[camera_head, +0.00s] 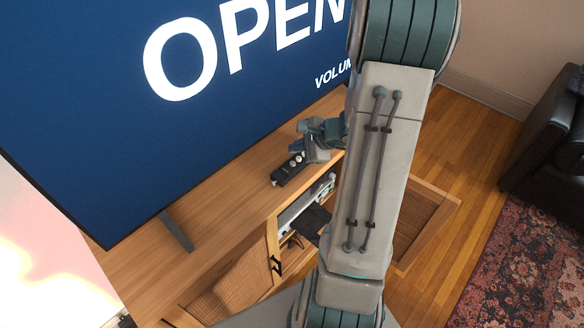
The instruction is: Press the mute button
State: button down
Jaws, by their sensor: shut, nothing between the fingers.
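A dark oblong device (290,169) with a row of small pale round buttons lies on the wooden TV stand in front of the television. It looks like a remote, and I cannot tell which button is mute. My gripper (298,147) is shut and empty, just above and beside the far right end of the device. I cannot tell whether the fingertips touch it. My arm hides part of the gripper's wrist and the stand to the right. The large television screen (110,110) shows "OPEN" and part of "VOLUME" on dark blue.
The wooden stand (215,205) has woven doors, one swung open (425,215) at the right. A shelf inside holds a pale box-shaped device (305,203). A black leather seat (550,150) and a red patterned rug (525,260) are at the right. Wooden floor (470,150) lies between.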

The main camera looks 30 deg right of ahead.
aim_at(296, 166)
jog(key=shift+f+b, duration=1.25)
jog(key=shift+f, duration=0.2)
jog(key=shift+f, duration=0.1)
dwell(0.9)
jog(key=shift+f+b, duration=0.3)
jog(key=shift+b, duration=0.3)
jog(key=shift+f+b, duration=0.4)
jog(key=shift+b, duration=0.1)
dwell(0.4)
jog(key=shift+r, duration=0.15)
jog(key=shift+r+p, duration=0.45)
jog(key=shift+r, duration=0.25)
jog(key=shift+r, duration=0.1)
jog(key=shift+r+p, duration=1.75)
jog(key=shift+r, duration=0.65)
dwell(0.7)
